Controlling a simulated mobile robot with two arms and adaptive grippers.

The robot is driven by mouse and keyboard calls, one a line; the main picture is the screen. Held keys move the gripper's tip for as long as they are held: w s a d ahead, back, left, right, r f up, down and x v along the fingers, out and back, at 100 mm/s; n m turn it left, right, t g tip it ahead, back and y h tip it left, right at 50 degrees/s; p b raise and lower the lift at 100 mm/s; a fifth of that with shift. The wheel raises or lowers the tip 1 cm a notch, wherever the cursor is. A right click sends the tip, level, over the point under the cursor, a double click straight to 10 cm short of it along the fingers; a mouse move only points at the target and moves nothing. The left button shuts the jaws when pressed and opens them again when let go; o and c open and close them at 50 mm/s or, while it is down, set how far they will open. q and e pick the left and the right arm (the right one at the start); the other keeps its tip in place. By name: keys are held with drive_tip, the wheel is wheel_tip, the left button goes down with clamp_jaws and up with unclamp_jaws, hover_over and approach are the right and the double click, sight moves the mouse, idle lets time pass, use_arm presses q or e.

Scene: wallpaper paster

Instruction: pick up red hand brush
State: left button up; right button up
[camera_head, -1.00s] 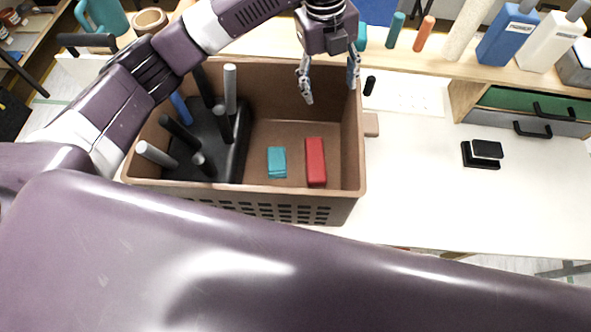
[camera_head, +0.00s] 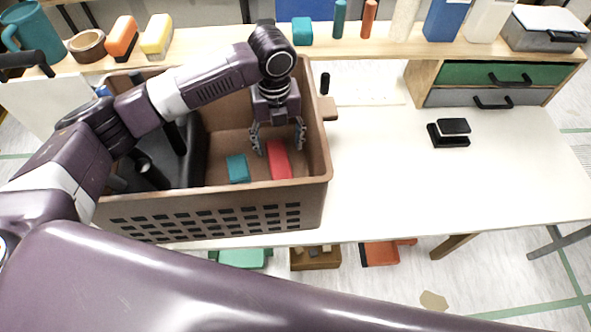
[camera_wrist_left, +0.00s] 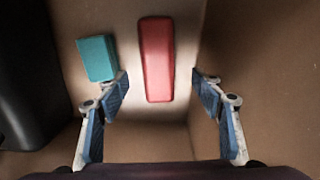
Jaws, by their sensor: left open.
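The red hand brush (camera_head: 279,160) shows as a red block lying on the floor of the brown basket (camera_head: 209,217), towards its right side. It also shows in the left wrist view (camera_wrist_left: 156,60), upper middle, lying lengthwise between the lines of the fingers. My left gripper (camera_head: 278,150) is open and empty inside the basket, with its fingers to either side of the brush in the head view. In the left wrist view the open fingers (camera_wrist_left: 162,92) are apart from the brush. My right gripper is not in view.
A teal block (camera_head: 238,168) lies just left of the brush. A black rack with pegs (camera_head: 190,150) fills the basket's left part. The basket's right wall (camera_head: 318,125) is close to the gripper. The white table (camera_head: 400,190) is mostly clear to the right.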

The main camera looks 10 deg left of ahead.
sight(279, 160)
use_arm(q)
wheel_tip(279, 160, down, 6)
drive_tip(key=shift+s+a+f+p, duration=0.1)
drive_tip(key=shift+a+f+p, duration=0.1)
drive_tip(key=shift+p, duration=0.75)
drive_tip(key=shift+f, duration=0.55)
drive_tip(key=shift+r, duration=0.1)
drive_tip(key=c, duration=1.3)
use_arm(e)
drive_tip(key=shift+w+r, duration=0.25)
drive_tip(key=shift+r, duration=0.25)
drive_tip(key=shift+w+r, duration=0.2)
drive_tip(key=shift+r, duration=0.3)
use_arm(q)
drive_tip(key=shift+r, duration=0.1)
drive_tip(key=shift+c, duration=0.2)
wheel_tip(279, 160, up, 20)
drive_tip(key=b, duration=0.2)
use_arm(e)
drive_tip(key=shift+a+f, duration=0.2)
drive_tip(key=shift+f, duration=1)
